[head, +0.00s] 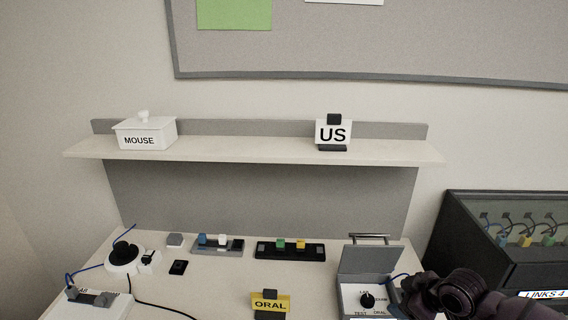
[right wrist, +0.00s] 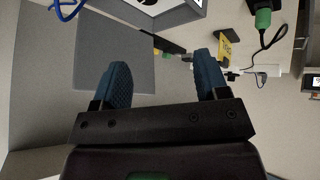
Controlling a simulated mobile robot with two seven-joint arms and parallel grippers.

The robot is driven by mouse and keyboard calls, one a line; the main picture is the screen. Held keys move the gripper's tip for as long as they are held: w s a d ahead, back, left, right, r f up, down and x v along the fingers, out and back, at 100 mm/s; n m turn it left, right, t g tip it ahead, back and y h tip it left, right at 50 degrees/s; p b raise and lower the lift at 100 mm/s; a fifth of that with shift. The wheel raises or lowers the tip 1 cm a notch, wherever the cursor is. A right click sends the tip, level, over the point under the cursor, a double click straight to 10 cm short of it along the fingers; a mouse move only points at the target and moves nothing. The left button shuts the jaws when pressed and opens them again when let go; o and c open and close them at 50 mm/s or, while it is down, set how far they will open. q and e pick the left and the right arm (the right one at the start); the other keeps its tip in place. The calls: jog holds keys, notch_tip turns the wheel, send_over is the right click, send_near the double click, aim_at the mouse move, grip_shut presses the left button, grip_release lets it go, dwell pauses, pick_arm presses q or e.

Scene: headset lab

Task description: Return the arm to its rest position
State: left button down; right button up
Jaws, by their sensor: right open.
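My right arm comes in at the bottom right of the head view, with my right gripper (head: 398,298) low beside the dial box, partly hidden by the arm and the picture edge. In the right wrist view my right gripper (right wrist: 163,75) shows two blue fingers spread wide apart with nothing between them. The dial box (head: 350,300) has a dark knob and an open grey lid; part of a box with a dark dial (right wrist: 180,12) also shows at the top of the right wrist view. My left gripper is not in view.
A yellow ORAL sign (head: 270,303) stands left of the dial box. Coloured blocks sit in dark racks (head: 290,251) behind. A shelf (head: 250,152) holds a MOUSE box (head: 145,134) and a US sign (head: 333,134). A dark cabinet (head: 455,235) stands at the right.

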pick_arm(q)
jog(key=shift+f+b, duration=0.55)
jog(key=shift+b, duration=0.55)
pick_arm(e)
jog(key=s+f+m+t+h, duration=0.2)
jog(key=s+f+m, duration=0.2)
jog(key=s, duration=0.7)
jog(key=s+f+m+t+h, duration=0.2)
jog(key=s+f+m, duration=0.3)
jog(key=s+f, duration=0.4)
jog(key=s+t, duration=0.1)
jog(key=s, duration=0.2)
jog(key=shift+a+m, duration=0.2)
jog(key=shift+m, duration=0.1)
